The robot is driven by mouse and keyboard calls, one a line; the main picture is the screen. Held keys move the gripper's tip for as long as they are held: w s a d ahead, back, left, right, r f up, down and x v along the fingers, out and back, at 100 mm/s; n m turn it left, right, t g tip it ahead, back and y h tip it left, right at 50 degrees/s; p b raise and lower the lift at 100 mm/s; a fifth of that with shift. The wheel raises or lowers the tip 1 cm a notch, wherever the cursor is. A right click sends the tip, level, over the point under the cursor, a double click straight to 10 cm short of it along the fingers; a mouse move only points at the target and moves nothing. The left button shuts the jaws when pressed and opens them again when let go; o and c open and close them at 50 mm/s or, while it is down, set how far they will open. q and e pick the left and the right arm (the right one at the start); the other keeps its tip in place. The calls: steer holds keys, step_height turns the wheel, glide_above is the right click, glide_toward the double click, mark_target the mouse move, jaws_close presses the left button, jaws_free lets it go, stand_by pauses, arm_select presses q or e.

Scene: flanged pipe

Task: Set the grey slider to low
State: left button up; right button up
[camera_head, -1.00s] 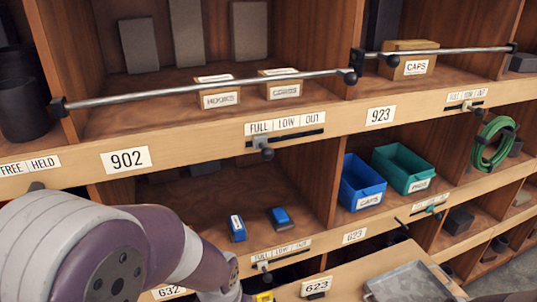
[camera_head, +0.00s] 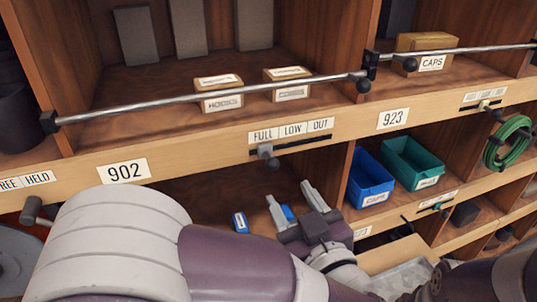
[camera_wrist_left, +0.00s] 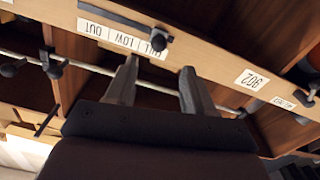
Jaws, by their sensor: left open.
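The grey slider (camera_head: 265,152) with its dark round knob sits in a dark slot under the FULL, LOW, OUT label (camera_head: 292,130) on the shelf's front board. It stands at the slot's left end, under FULL. In the left wrist view, the picture is upside down and the knob (camera_wrist_left: 158,40) shows just beyond the fingertips. My left gripper (camera_head: 288,191) is open and empty, fingers pointing up toward the board, below and slightly right of the knob. It also shows in the wrist view (camera_wrist_left: 158,64), apart from the slider. My right gripper is not in view.
A metal rail (camera_head: 210,98) runs across the shelf above. A blue bin (camera_head: 370,180) and a green bin (camera_head: 411,163) stand right of the gripper. A small blue block (camera_head: 240,222) lies left of it. Another slider (camera_head: 485,105) is far right.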

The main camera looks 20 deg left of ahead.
mark_target(275, 169)
arm_select(q)
steer(key=p+x, duration=0.3)
steer(key=x, duration=0.8)
steer(key=shift+p, duration=0.35)
steer(key=shift+w+a, duration=0.1)
steer(key=shift+w, duration=0.15)
steer(key=shift+w, duration=0.1)
